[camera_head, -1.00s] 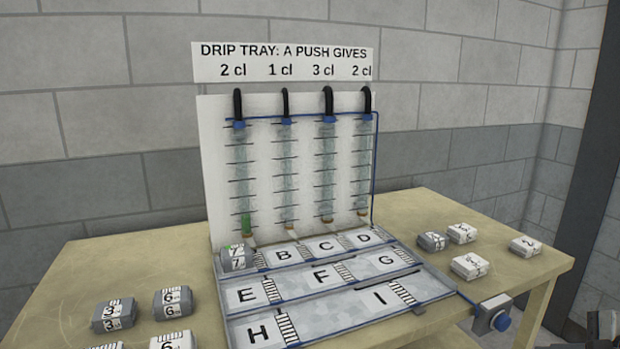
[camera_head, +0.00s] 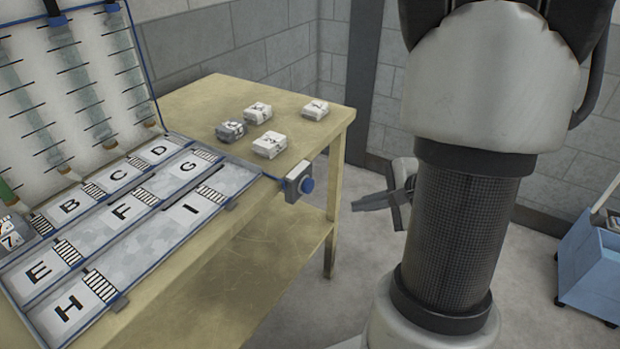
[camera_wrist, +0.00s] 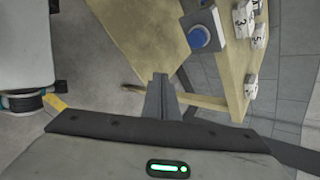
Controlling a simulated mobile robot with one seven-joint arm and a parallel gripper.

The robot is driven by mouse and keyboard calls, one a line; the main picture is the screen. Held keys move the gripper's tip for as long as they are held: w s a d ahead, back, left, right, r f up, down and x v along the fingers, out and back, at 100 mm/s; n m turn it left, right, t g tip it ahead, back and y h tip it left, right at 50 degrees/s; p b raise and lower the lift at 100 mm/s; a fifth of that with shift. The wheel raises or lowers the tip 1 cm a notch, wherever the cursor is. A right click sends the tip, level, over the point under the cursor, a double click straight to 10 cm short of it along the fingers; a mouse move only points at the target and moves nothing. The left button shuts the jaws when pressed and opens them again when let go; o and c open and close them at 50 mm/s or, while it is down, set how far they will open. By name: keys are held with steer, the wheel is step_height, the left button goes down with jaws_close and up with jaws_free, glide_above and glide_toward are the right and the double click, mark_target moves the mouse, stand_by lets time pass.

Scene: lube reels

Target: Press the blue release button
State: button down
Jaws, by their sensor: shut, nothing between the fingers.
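The blue release button (camera_head: 307,185) sits on a small grey box (camera_head: 296,181) at the right front edge of the wooden table. It also shows in the wrist view as a round blue knob (camera_wrist: 199,37), above and to the right of my fingertips. My gripper (camera_head: 356,205) is to the right of the button in the head view, apart from it, with its fingers pointing left. In the wrist view my gripper (camera_wrist: 160,80) has its fingers together with nothing between them. The labelled drip tray (camera_head: 130,215) stands on the table, with one block marked 7 (camera_head: 12,236) at its left.
Several numbered grey and white blocks (camera_head: 268,145) sit on the table's (camera_head: 190,96) right part. A blue cart (camera_head: 592,255) stands on the floor at far right. The table has a lower shelf (camera_head: 300,240). The floor between table and arm is clear.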

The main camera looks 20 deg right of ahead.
mark_target(308, 186)
stand_by(0.3)
steer(key=w+a, duration=0.5)
steer(key=w, duration=0.1)
steer(key=shift+w+a+p, duration=0.2)
steer(key=shift+w+p, duration=0.2)
steer(key=shift+p, duration=0.05)
stand_by(1.9)
steer(key=shift+w+a, duration=0.25)
steer(key=shift+w, duration=0.1)
steer(key=shift+w+a+b, duration=0.3)
steer(key=shift+w+b, duration=0.1)
stand_by(0.9)
steer(key=shift+s, duration=0.15)
steer(key=shift+s+d, duration=0.5)
steer(key=shift+s, duration=0.1)
